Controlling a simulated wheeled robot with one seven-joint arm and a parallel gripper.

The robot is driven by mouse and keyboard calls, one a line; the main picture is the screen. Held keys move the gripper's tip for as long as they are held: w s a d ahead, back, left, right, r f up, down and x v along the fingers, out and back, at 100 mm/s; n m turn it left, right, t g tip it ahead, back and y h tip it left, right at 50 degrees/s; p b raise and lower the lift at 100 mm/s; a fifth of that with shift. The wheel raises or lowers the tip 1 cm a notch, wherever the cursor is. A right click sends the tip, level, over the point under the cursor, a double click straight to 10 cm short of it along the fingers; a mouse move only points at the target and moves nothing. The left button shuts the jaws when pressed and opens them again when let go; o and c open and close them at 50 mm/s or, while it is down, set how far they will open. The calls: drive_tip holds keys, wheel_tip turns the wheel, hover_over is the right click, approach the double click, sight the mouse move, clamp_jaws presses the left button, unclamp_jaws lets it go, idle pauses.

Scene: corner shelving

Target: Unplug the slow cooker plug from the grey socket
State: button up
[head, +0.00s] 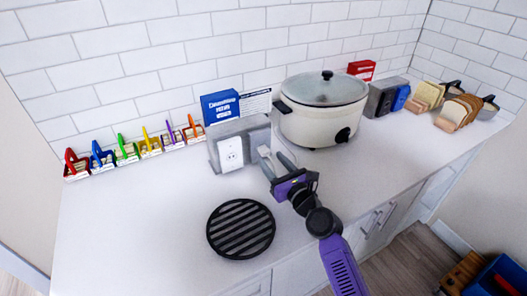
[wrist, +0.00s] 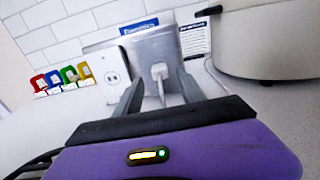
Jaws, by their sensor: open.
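The grey socket (head: 222,138) is a box against the back wall, with a white outlet plate (head: 232,154) on its front left. In the wrist view, the white slow cooker plug (wrist: 160,71) sits in the front of the grey socket (wrist: 147,52), its cord hanging down. My gripper (head: 274,162) is in front of the socket. In the wrist view my gripper (wrist: 160,85) is open, with one finger on each side of the plug and cord. I see no finger contact with the plug. The slow cooker (head: 318,112), cream with a glass lid, stands to the right.
A blue box (head: 220,106) stands behind the socket. Several coloured clips (head: 125,149) line the wall at left. A round black grate (head: 240,229) lies in front. A grey box (head: 380,98) and bread slices (head: 460,110) are at right.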

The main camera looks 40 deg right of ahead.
sight(267, 154)
drive_tip(key=shift+p+x, duration=0.3)
drive_tip(key=shift+x, duration=1.95)
drive_tip(key=shift+c, duration=0.2)
clamp_jaws()
idle(1.0)
drive_tip(key=shift+p+v, duration=0.55)
drive_tip(key=shift+v, duration=2.45)
